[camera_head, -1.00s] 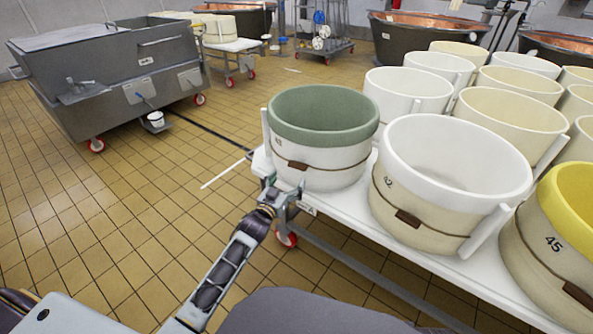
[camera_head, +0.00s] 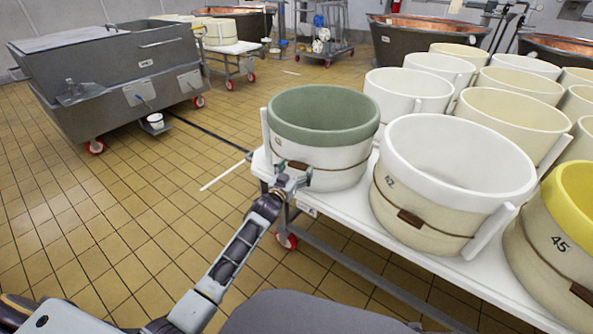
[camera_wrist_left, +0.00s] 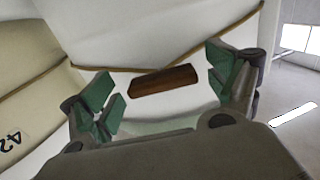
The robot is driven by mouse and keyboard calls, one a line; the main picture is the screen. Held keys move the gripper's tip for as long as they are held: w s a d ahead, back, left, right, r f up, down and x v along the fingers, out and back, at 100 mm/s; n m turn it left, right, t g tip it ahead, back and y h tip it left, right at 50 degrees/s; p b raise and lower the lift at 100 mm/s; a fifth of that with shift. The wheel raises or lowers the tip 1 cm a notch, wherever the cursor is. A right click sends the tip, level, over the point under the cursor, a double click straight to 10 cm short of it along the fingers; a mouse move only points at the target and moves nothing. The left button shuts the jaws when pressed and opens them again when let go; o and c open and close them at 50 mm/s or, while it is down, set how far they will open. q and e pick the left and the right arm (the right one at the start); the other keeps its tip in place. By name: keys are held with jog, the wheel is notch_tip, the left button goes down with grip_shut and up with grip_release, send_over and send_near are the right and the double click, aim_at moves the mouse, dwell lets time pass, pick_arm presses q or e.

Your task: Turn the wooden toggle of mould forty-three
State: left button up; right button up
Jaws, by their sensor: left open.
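The white mould with a green rim (camera_head: 322,118) stands at the left end of the table; its number is too small to read surely. A cord runs round it, with a brown wooden toggle (camera_head: 297,165) on its front. The toggle (camera_wrist_left: 164,81) lies slightly tilted, nearly level, across the white wall in the left wrist view. My left gripper (camera_head: 293,181) is at the mould's front, just below the toggle in the head view. In the wrist view its green-padded fingers (camera_wrist_left: 163,78) are open, one on either side of the toggle, apart from it. My right gripper is not in view.
Mould 42 (camera_head: 440,205) stands close on the right, also with cord and toggle. Yellow-rimmed mould 45 (camera_head: 560,235) is farther right. More moulds fill the white wheeled table (camera_head: 345,215) behind. A grey vat cart (camera_head: 105,75) is at back left.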

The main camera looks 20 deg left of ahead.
pick_arm(q)
jog(key=shift+w, duration=0.2)
jog(key=shift+c, duration=1.1)
jog(key=c, duration=0.8)
